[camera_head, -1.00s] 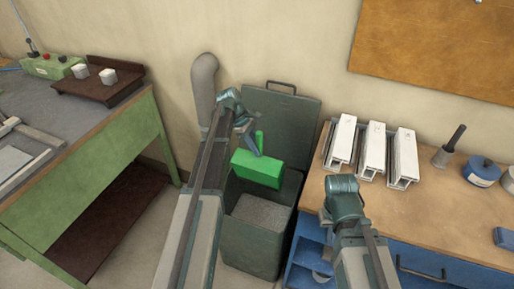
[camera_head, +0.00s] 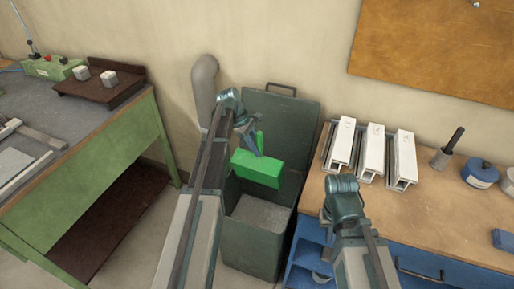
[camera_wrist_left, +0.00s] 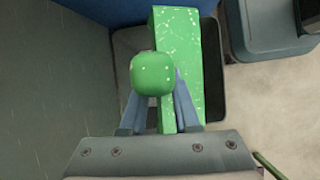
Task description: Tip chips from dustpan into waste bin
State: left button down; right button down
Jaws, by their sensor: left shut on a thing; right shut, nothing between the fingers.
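The green dustpan (camera_head: 258,170) hangs over the open waste bin (camera_head: 252,243), a dark grey-green box with its lid (camera_head: 285,108) raised. My left gripper (camera_head: 257,142) is shut on the dustpan's handle. In the left wrist view the handle's rounded green end (camera_wrist_left: 152,74) sits between the blue fingers, and pale chips speckle the dustpan (camera_wrist_left: 178,45). A grey mass (camera_head: 262,213) shows inside the bin. My right gripper (camera_head: 341,205) is beside the bin, near the wooden bench's left edge; its fingertips are hidden behind its wrist.
White profiles (camera_head: 372,152) stand on the wooden bench (camera_head: 425,215) to the right, with a blue tin (camera_head: 481,174) farther right. A green bench (camera_head: 100,165) stands at left. A grey pipe (camera_head: 204,90) rises on the wall behind the bin.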

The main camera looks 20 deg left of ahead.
pick_arm(q)
notch_tip(320, 180, down, 3)
jog(key=shift+r+b, duration=0.1)
jog(key=shift+b, duration=1.15)
notch_tip(320, 180, up, 3)
jog(key=p, duration=0.3)
notch_tip(320, 180, down, 3)
jog(key=b, duration=0.3)
jog(key=shift+r, duration=0.1)
